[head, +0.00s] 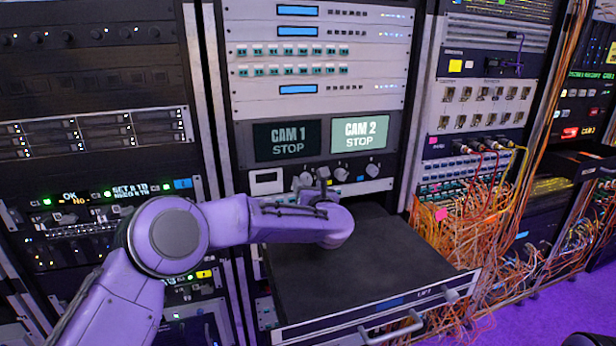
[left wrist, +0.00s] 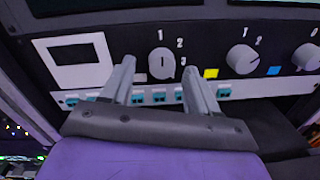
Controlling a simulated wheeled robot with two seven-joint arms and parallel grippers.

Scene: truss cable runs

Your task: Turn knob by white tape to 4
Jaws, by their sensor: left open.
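The left wrist view shows three round knobs on a dark panel: a left knob (left wrist: 162,63) with numerals 1, 2 and 3 around it, a middle knob (left wrist: 243,58) and a right knob (left wrist: 306,57) partly cut off. Yellow tape (left wrist: 211,73) is right of the left knob and blue tape (left wrist: 273,71) right of the middle one. I cannot make out white tape with certainty. My left gripper (left wrist: 158,67) is open, its fingers on either side of the left knob in the picture; contact cannot be told. It also shows in the head view (head: 318,180).
A white-framed square (left wrist: 75,53) is left of the knobs, and a row of teal connectors (left wrist: 160,97) runs below. The CAM 1 and CAM 2 screens (head: 323,137) are above. A black pulled-out drawer (head: 400,265) lies below my arm. Orange cables (head: 470,235) hang at right.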

